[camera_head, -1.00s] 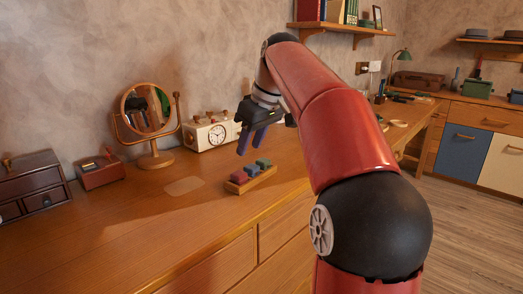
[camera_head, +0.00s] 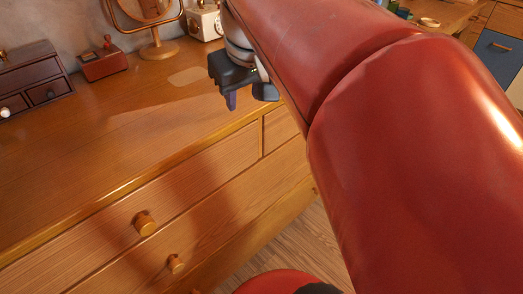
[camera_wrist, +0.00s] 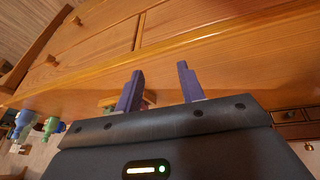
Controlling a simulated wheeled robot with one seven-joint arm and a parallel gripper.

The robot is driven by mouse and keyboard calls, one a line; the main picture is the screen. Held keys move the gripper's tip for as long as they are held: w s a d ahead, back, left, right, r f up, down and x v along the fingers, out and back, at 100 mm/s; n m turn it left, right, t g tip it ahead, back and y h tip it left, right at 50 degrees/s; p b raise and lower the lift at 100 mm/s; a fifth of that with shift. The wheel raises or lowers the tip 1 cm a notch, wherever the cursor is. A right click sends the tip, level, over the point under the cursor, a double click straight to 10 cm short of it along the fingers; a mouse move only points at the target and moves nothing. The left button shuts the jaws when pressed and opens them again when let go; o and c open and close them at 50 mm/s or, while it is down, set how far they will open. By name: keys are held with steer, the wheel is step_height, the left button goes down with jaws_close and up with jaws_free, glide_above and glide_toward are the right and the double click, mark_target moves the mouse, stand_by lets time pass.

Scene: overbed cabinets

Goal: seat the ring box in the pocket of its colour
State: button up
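My gripper (camera_head: 240,98) hangs over the front edge of the dresser in the head view, partly covered by my arm. In the wrist view my gripper (camera_wrist: 158,90) shows two purple fingers standing apart with nothing between them. A small wooden piece with some green (camera_wrist: 107,103) shows beside and behind the left finger; it may be part of the tray of ring boxes, but I cannot tell. In the head view the tray and its boxes are out of sight, apparently behind my arm. No pocket is clearly visible.
The wooden dresser top (camera_head: 110,130) is mostly bare, with a flat pale patch (camera_head: 188,77). A dark drawer chest (camera_head: 35,80), a red box (camera_head: 103,64), a round mirror (camera_head: 150,12) and a white clock (camera_head: 204,22) stand at the back. Drawer knobs (camera_head: 146,223) stick out in front.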

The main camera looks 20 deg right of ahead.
steer(key=s+f+m+t, duration=0.1)
steer(key=s+f+m, duration=0.1)
steer(key=s+f, duration=0.9)
step_height(320, 180, down, 3)
steer(key=shift+s+r, duration=0.2)
steer(key=shift+s, duration=0.05)
steer(key=shift+a, duration=0.15)
